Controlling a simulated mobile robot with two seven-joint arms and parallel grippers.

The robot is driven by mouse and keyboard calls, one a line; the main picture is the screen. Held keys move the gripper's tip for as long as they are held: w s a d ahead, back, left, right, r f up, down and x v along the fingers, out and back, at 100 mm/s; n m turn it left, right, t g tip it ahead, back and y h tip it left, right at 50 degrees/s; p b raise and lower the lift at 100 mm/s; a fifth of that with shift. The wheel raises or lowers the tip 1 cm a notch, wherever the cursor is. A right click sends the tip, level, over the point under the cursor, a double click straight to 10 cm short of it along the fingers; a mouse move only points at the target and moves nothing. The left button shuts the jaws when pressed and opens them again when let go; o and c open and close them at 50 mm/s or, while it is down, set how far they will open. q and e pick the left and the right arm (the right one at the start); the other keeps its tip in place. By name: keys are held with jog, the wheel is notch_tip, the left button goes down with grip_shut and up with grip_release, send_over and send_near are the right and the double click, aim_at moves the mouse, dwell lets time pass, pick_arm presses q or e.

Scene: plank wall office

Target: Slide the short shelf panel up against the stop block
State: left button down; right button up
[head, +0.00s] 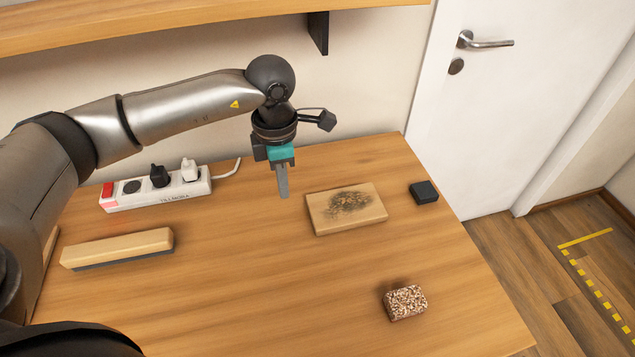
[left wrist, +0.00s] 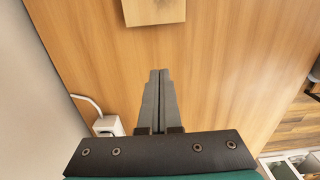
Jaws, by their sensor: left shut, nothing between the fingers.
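The short shelf panel (head: 346,208) is a flat light-wood board with a dark smudge on top. It lies on the table, and part of it shows at the top of the left wrist view (left wrist: 153,12). The stop block, a small black block (head: 423,192), sits to the right of the panel with a gap of bare table between them. My left gripper (head: 283,194) is shut and empty, pointing down just left of the panel and apart from it. Its closed fingers show in the left wrist view (left wrist: 159,73). My right gripper is not in view.
A white power strip (head: 150,193) with plugs stands at the back left. A wooden bar with a grey underside (head: 118,246) lies at left. A speckled sponge-like block (head: 405,302) lies front right. A wall shelf (head: 190,22) hangs above. The table's middle is clear.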

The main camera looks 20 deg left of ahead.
aim_at(305, 222)
pick_arm(q)
jog(key=f, duration=0.4)
jog(key=shift+s+f+b, duration=0.25)
jog(key=shift+s+b, duration=0.15)
notch_tip(305, 222, down, 6)
jog(key=shift+r+b, duration=0.25)
jog(key=shift+b, duration=0.25)
jog(key=shift+w+d, duration=1.1)
jog(key=shift+d, duration=0.15)
jog(key=shift+w+d, duration=0.25)
jog(key=shift+d, duration=0.1)
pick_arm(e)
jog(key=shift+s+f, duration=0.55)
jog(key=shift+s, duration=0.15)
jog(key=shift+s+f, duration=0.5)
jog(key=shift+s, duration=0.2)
pick_arm(q)
jog(key=shift+r, duration=0.1)
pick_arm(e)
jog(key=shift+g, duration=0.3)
